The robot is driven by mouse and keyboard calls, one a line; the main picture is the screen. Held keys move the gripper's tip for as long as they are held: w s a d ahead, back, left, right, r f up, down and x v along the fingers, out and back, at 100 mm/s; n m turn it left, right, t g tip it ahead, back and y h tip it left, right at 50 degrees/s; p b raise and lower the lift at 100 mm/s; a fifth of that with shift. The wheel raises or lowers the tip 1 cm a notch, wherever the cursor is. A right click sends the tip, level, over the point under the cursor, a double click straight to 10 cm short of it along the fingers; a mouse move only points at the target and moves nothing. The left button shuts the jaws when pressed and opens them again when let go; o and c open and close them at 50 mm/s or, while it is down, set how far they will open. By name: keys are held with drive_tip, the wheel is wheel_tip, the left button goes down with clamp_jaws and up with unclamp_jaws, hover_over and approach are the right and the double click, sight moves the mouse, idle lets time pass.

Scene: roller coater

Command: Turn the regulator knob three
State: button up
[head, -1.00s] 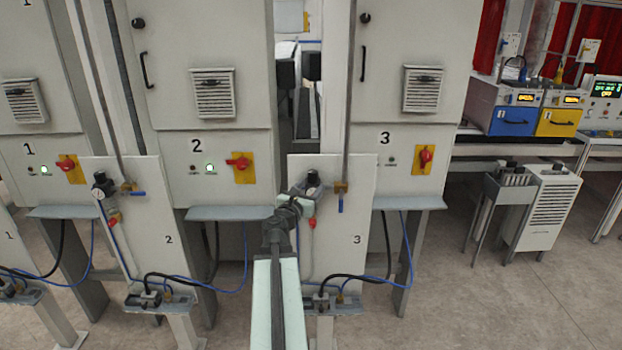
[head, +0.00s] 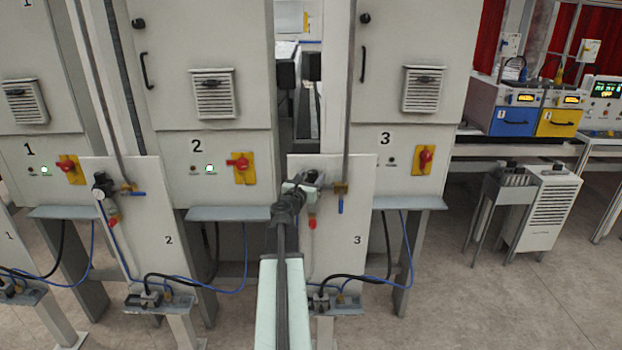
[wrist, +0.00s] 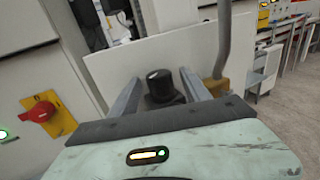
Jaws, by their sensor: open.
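The black regulator knob (wrist: 160,84) of station three stands upright between the two grey fingers of my gripper (wrist: 164,92) in the wrist view. The fingers are open, one on each side of the knob, with some space showing around it. In the head view my gripper (head: 307,178) is at the top of panel 3 (head: 357,210). It hides most of the regulator there, and only a dark bit of it shows. I cannot tell how far down the fingers reach beside the knob.
A brass valve (head: 341,187) with a blue handle and a vertical pipe (head: 348,100) stand just right of my gripper. A red switch (head: 425,159) is on cabinet 3. Another regulator (head: 101,187) is on panel 2. Open floor (head: 455,290) lies to the right.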

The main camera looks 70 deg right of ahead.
clamp_jaws()
drive_tip(key=shift+s+n+t, duration=0.3)
drive_tip(key=shift+n+t, duration=0.3)
drive_tip(key=shift+t, duration=0.3)
drive_tip(key=shift+n+t+y, duration=0.4)
drive_tip(key=shift+n+t, duration=0.6)
drive_tip(key=shift+t, duration=0.5)
unclamp_jaws()
